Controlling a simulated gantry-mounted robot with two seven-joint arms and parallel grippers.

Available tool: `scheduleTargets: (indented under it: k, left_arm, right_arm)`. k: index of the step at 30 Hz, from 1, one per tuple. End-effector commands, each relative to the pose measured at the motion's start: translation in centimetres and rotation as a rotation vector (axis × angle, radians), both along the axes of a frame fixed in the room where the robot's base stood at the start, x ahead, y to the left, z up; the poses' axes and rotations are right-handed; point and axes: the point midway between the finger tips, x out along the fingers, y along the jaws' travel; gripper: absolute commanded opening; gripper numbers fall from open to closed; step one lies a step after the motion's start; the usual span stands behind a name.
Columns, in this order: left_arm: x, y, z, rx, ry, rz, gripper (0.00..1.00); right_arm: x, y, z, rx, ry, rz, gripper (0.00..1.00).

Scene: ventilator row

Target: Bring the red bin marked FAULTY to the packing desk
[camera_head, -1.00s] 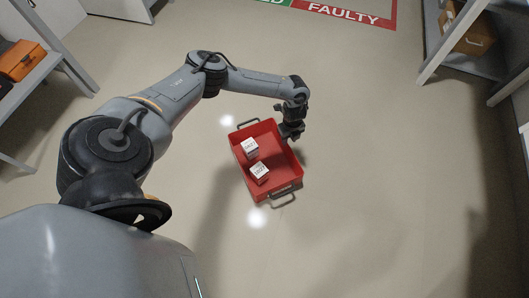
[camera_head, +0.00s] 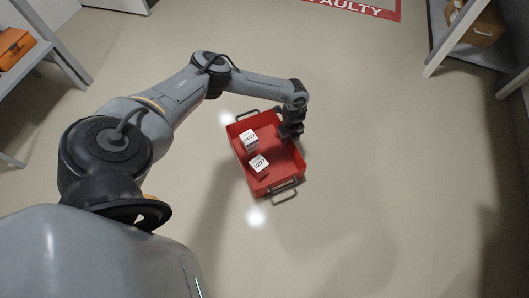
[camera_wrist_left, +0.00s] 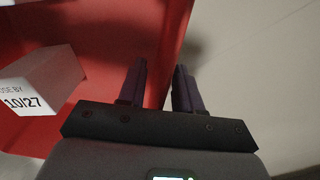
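The red bin (camera_head: 286,172) is an open tray with dark handles at its far and near ends. It holds two white boxes, one farther (camera_head: 249,140) and one nearer (camera_head: 259,164); the wrist view shows a box marked 10/27 (camera_wrist_left: 40,82). My left gripper (camera_head: 289,137) is at the bin's right side wall. A dark label on the bin's near end is too small to read. My right gripper and the packing desk are not seen.
A red floor marking (camera_head: 360,8), its lettering cut to AULTY, lies at the top edge. A shelf rack with a cardboard box (camera_head: 480,27) stands at upper right. A shelf with an orange case (camera_head: 13,48) stands at upper left. Floor around the bin is clear.

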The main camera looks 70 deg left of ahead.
Motion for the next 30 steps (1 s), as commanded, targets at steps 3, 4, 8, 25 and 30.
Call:
scheduleTargets:
  k: [3, 4, 8, 25, 30]
  left_arm:
    - [0.02, 0.01, 0.11, 0.0, 0.0, 0.0, 0.34]
    - [0.01, 0.01, 0.11, 0.0, 0.0, 0.0, 0.31]
    - [0.0, 0.02, 0.1, 0.0, 0.0, 0.0, 0.11]
    - [0.0, 0.02, 0.15, 0.0, 0.0, 0.0, 0.0]
    - [-0.01, 0.02, 0.53, 0.0, 0.0, 0.0, 0.0]
  right_arm:
    - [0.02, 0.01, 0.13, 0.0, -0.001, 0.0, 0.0]
    - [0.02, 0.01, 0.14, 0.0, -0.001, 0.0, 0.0]
    - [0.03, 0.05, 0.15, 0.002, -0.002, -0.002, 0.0]
    - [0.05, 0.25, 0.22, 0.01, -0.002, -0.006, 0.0]
    - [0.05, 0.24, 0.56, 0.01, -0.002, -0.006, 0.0]
